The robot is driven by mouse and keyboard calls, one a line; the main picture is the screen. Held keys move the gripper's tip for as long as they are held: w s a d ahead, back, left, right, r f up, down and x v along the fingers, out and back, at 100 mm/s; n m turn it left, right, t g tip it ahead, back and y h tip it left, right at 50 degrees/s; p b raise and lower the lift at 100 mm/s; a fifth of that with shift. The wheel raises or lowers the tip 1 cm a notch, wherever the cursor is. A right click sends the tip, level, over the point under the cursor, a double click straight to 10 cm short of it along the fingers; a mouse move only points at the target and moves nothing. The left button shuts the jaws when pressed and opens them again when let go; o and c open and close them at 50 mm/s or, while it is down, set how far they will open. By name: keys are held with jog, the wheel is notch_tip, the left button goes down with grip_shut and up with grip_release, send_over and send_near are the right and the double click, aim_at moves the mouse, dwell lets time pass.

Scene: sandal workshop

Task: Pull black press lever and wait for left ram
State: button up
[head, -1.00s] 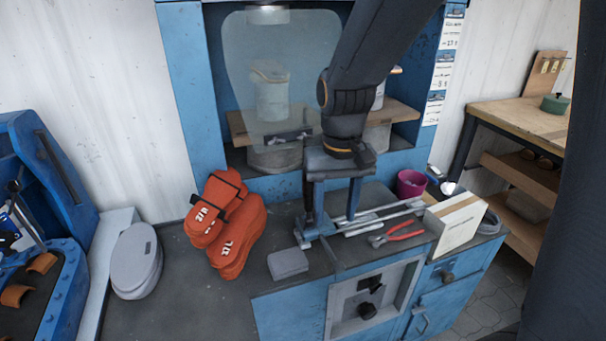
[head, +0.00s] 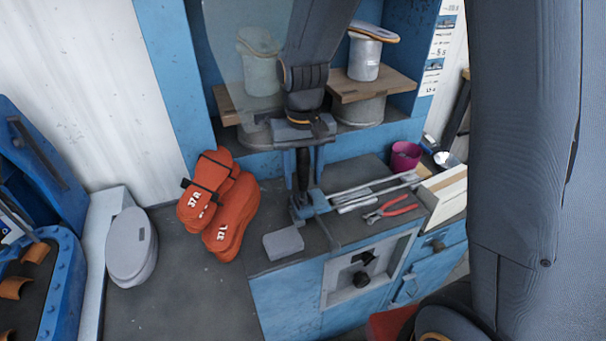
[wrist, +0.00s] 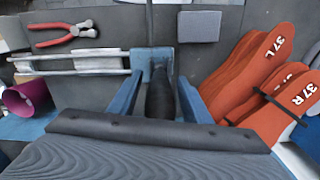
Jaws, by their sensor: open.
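The black press lever (head: 304,168) stands upright from a blue pivot on the bench top. My gripper (head: 304,182) is open, pointing down, with one blue finger on each side of the lever. In the wrist view the lever (wrist: 160,99) shows between the open fingers of my gripper (wrist: 160,90); I cannot tell whether they touch it. Behind is the blue press (head: 163,62). Its left station holds a pale last (head: 257,65) behind a clear guard, partly hidden by my arm. The left ram is out of view above.
Orange soles (head: 233,222) lie left of the lever, with a grey block (head: 284,243) in front. Metal rods (head: 368,189), red-handled pliers (head: 390,209), a magenta cup (head: 405,156) and a box (head: 446,193) crowd the right. The right station holds a last with a sandal (head: 373,36).

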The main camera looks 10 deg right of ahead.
jog(key=shift+f, duration=0.4)
jog(key=shift+c, duration=0.4)
grip_shut()
